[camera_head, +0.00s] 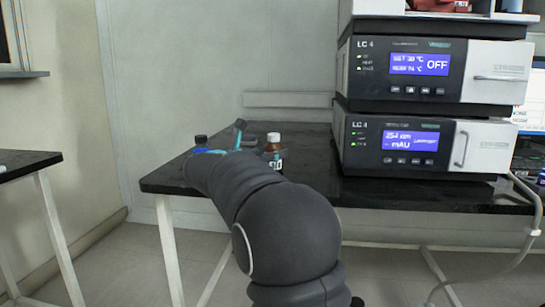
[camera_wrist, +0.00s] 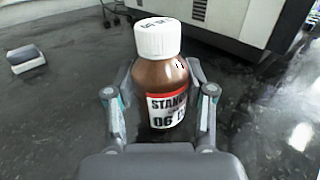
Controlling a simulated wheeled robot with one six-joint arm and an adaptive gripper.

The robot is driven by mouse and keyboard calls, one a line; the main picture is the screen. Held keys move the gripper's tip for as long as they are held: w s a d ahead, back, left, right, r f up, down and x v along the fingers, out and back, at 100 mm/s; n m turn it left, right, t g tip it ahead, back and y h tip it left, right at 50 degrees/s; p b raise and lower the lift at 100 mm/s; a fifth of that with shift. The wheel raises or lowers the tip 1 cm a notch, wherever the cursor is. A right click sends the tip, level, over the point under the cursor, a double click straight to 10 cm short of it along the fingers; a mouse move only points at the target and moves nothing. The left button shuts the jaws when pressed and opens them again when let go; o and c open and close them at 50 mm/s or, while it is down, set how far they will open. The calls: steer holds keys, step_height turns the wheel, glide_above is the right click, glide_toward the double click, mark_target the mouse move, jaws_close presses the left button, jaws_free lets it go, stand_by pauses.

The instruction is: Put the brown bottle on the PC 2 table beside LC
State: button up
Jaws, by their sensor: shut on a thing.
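The brown bottle (camera_wrist: 162,80) has a white cap and a red, white and black label reading "STAN..." and "06". It stands upright between the fingers of my gripper (camera_wrist: 161,97), which is shut on it. In the head view the bottle (camera_head: 274,148) shows at the black table (camera_head: 310,146), left of the stacked LC units (camera_head: 390,143), whose labels look like "LC 4". My arm hides part of the gripper there. I cannot tell whether the bottle's base touches the table top.
A small grey-white block (camera_wrist: 26,59) lies on the dark surface at left in the wrist view. Another dark table (camera_head: 25,163) stands at far left. A monitor (camera_head: 530,105) is at far right.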

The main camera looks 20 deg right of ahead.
steer(key=shift+f, duration=0.1)
steer(key=o, duration=1.3)
steer(key=shift+a, duration=0.25)
steer(key=p+v, duration=0.1)
steer(key=v, duration=1)
steer(key=shift+s+a, duration=0.15)
steer(key=shift+a, duration=0.1)
